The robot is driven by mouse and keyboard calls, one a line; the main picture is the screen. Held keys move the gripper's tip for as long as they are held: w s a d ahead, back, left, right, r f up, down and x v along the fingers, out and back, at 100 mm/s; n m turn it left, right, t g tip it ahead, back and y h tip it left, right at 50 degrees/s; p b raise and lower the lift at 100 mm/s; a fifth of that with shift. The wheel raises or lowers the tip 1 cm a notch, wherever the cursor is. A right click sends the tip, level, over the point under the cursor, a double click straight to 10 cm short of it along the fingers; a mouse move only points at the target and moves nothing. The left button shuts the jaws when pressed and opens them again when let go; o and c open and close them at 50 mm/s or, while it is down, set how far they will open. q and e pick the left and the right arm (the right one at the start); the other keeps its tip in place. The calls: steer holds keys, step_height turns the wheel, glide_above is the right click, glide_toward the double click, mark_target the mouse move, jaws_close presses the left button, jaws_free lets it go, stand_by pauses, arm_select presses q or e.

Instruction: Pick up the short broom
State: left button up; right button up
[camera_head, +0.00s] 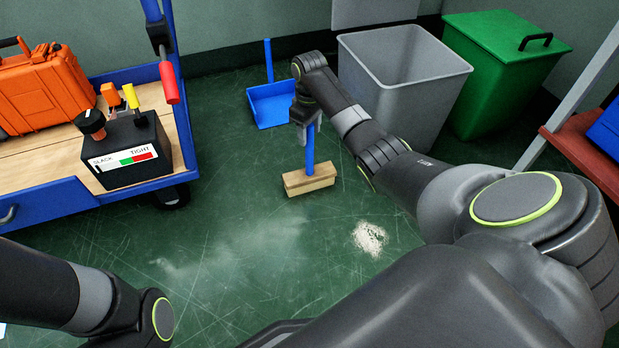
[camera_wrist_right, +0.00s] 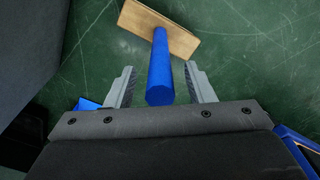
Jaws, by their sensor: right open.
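The short broom has a blue handle (camera_head: 309,150) and a wooden head (camera_head: 309,179). It stands upright on the green floor in the head view, handle up. My right gripper (camera_head: 306,128) is at the top of the handle. In the right wrist view the blue handle (camera_wrist_right: 161,70) lies between the two open fingers of the gripper (camera_wrist_right: 161,86), with a gap on each side. The wooden head (camera_wrist_right: 158,28) is beyond the fingertips. My left arm shows at the lower left of the head view, but its gripper is out of view.
A blue dustpan (camera_head: 270,104) lies behind the broom. A grey bin (camera_head: 440,75) and a green bin (camera_head: 500,95) stand at the back right. A blue cart (camera_head: 50,207) is at the left. Pale debris (camera_head: 370,238) lies on the open floor in front.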

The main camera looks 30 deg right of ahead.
steer(key=c, duration=1.1)
steer(key=shift+o, duration=0.2)
steer(key=shift+r, duration=0.2)
